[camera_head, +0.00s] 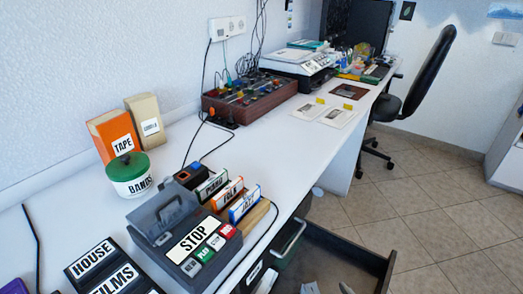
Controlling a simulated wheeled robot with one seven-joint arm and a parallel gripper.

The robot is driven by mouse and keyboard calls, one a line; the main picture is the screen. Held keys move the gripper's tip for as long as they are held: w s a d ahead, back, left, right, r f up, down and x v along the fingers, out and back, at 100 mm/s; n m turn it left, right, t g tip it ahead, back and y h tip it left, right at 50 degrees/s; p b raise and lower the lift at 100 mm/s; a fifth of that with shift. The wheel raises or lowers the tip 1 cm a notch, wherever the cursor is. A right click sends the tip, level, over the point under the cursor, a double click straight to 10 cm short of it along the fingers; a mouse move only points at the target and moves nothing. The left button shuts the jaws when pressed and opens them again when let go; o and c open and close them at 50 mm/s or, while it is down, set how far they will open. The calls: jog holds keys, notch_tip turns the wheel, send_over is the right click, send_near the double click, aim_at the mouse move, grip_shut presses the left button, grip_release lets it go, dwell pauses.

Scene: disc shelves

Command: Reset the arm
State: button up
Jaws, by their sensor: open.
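My arm and my gripper do not show in the head camera view. The view looks along a long white desk (240,160) against a pale wall. No part of the arm is over the visible desk top.
A grey player marked STOP (195,240) stands near the front edge, with labelled cases (228,192) behind it. A green-lidded tub (128,175) and an orange TAPE box (114,137) stand by the wall. A dark drawer (335,255) is open. An office chair (425,75) stands beyond.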

jog(key=s+d+r+t, duration=0.1)
jog(key=s+r, duration=0.4)
jog(key=s, duration=0.5)
jog(key=s+r+m+t+h, duration=0.1)
jog(key=s+r, duration=0.4)
jog(key=s, duration=0.6)
jog(key=s+d+r+t, duration=0.1)
jog(key=s+r, duration=0.4)
jog(key=s, duration=0.5)
notch_tip(320, 180, up, 20)
jog(key=p, duration=2)
jog(key=shift+s+d, duration=0.2)
jog(key=shift+s, duration=0.05)
